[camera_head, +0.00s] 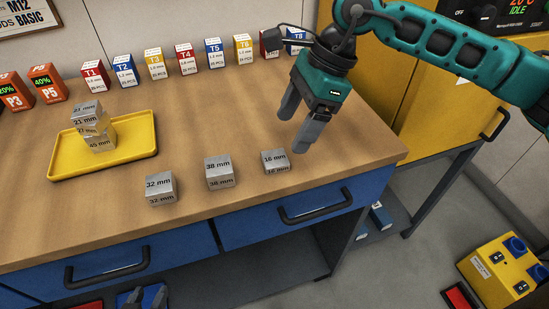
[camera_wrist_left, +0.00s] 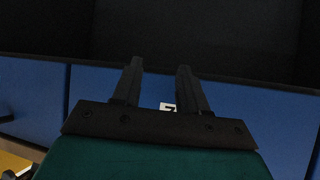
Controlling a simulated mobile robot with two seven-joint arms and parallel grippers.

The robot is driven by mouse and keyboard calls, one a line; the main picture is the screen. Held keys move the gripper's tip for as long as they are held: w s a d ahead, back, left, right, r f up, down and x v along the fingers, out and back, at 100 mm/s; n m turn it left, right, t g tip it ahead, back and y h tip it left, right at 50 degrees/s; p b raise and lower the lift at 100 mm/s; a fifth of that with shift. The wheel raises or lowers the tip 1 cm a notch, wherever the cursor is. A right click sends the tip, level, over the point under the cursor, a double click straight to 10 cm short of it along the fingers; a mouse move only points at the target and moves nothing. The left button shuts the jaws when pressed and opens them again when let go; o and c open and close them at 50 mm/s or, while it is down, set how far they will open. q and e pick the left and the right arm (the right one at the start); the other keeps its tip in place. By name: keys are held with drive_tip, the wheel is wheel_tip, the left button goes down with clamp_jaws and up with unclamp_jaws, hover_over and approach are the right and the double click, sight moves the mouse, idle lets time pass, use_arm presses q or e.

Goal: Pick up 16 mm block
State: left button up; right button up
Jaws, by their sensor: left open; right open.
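The 16 mm block (camera_head: 275,162), a small grey metal block with its size printed on it, sits near the front edge of the wooden bench, rightmost in a row of three. My right gripper (camera_head: 295,132) is open and empty, pointing down, above and just to the right of this block, apart from it. My left gripper (camera_head: 146,297) shows only its dark fingertips at the bottom of the head view, low in front of the bench. In the left wrist view its two fingers (camera_wrist_left: 158,80) stand apart with nothing held between them, facing blue panels.
The 38 mm block (camera_head: 219,172) and 32 mm block (camera_head: 160,188) stand left of the 16 mm block. A yellow tray (camera_head: 139,150) holds a stack of blocks. Small labelled boxes (camera_head: 184,60) line the back. Blue drawers (camera_head: 290,213) with handles lie under the bench edge.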

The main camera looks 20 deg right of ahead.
sight(276, 158)
drive_tip(key=x, duration=0.6)
drive_tip(key=shift+s+a+f, duration=0.15)
drive_tip(key=shift+s+a, duration=0.05)
drive_tip(key=shift+a, duration=0.15)
drive_tip(key=c, duration=1.2)
